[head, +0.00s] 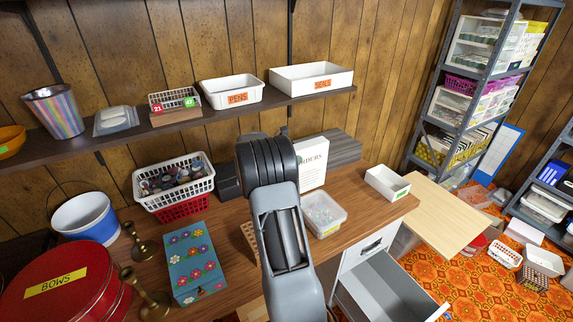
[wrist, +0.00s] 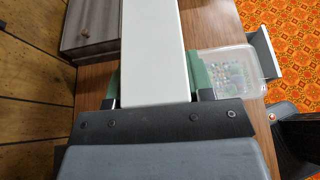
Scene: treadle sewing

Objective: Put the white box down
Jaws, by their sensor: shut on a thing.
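The white box (head: 313,163), with lettering ending in "RDERS" on its front, stands upright over the wooden desk (head: 222,232) in the head view, just right of my arm. In the wrist view the white box (wrist: 152,50) is a long pale slab between the green-sided fingers of my gripper (wrist: 155,82). My gripper is shut on it. I cannot tell whether the box's bottom touches the desk.
A clear container (head: 323,213) sits in front of the box, also at right in the wrist view (wrist: 228,75). A grey-brown box (head: 345,150) is behind it. A white tray (head: 387,183) lies to the right, above an open drawer (head: 385,290). A shelf (head: 240,102) hangs behind.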

